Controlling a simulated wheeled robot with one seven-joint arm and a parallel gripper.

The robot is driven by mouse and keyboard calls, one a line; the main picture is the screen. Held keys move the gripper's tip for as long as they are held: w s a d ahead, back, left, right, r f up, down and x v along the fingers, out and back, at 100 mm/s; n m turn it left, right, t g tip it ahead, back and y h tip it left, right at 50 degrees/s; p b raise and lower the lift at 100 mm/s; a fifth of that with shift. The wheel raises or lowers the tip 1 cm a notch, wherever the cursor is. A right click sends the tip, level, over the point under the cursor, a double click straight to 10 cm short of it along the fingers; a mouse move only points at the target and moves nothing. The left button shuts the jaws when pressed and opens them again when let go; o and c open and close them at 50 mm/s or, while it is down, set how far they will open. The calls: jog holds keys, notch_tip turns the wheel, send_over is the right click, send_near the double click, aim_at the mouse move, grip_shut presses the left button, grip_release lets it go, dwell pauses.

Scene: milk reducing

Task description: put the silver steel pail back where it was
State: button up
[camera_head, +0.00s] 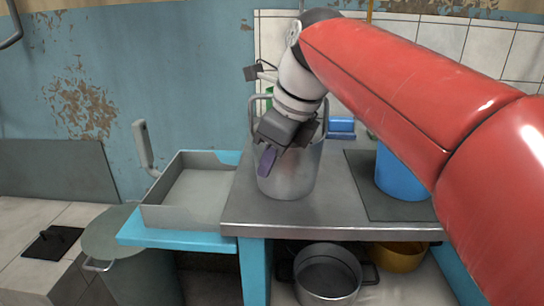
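A silver steel pail (290,178) stands upright on the grey metal table (335,216), near its left front edge. Its raised handle parts show at the upper left and right, partly behind my wrist. My gripper (266,160) points down at the pail's upper front left, and its purple finger overlaps the pail's wall in the picture. My gripper and wrist hide much of the rim and the pail's opening. Only one finger shows clearly, so I cannot tell whether the gripper is open or touches the pail.
A shallow grey tray (195,207) sits left of the table on a blue stand. A blue container (402,177) stands on the right, partly behind my red arm. A steel pot (327,274) and a yellow pot (397,258) are below. A lidded grey bin (125,262) stands lower left.

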jog(key=shift+r, duration=0.1)
jog(key=shift+r, duration=0.3)
jog(key=p+v, duration=0.3)
jog(key=v, duration=0.8)
jog(key=shift+d+r, duration=0.2)
jog(key=shift+s, duration=0.1)
